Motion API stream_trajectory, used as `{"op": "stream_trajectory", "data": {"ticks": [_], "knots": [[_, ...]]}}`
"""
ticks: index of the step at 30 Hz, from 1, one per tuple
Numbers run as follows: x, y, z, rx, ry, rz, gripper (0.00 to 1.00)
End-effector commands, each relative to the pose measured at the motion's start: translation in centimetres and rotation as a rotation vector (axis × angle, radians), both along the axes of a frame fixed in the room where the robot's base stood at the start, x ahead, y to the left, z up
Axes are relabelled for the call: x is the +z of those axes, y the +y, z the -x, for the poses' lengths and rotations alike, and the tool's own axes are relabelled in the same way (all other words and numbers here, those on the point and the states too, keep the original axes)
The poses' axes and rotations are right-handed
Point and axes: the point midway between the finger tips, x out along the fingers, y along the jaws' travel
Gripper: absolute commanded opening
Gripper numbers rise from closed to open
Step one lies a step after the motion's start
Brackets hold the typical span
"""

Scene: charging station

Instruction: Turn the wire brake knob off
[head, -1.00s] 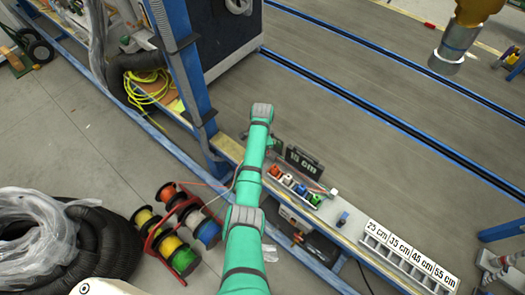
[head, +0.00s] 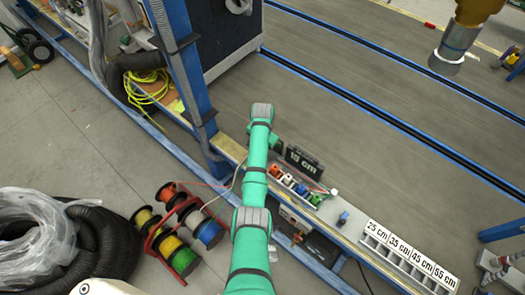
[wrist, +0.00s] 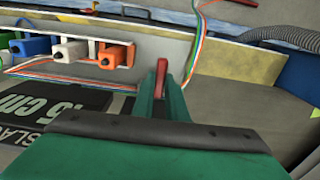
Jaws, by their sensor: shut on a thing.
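In the wrist view, my gripper (wrist: 161,92) points away from the camera with its two green fingers close together. A narrow red lever-like piece (wrist: 161,72) stands between the fingertips, and the gripper is shut on it. It appears to be the wire brake knob; its lower part is hidden by the fingers. Coloured wires (wrist: 197,45) run just behind and to the right of it. In the head view, my green arm reaches over the bench; its gripper and the knob cannot be made out there.
A black "15 cm" display (head: 303,162) stands beside my arm. A row of coloured wire holders (head: 295,185) sits in front of it, also in the wrist view (wrist: 70,50). A length-labelled rack (head: 405,262) lies right. Wire spools (head: 182,240) stand on the floor left.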

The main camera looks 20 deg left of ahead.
Motion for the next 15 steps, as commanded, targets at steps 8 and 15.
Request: {"op": "stream_trajectory", "data": {"ticks": [8, 15], "knots": [[-0.01, -0.01, 0.12, 0.005, 0.004, 0.002, 0.00], [-0.01, -0.02, 0.09, 0.004, 0.003, 0.001, 0.31]]}}
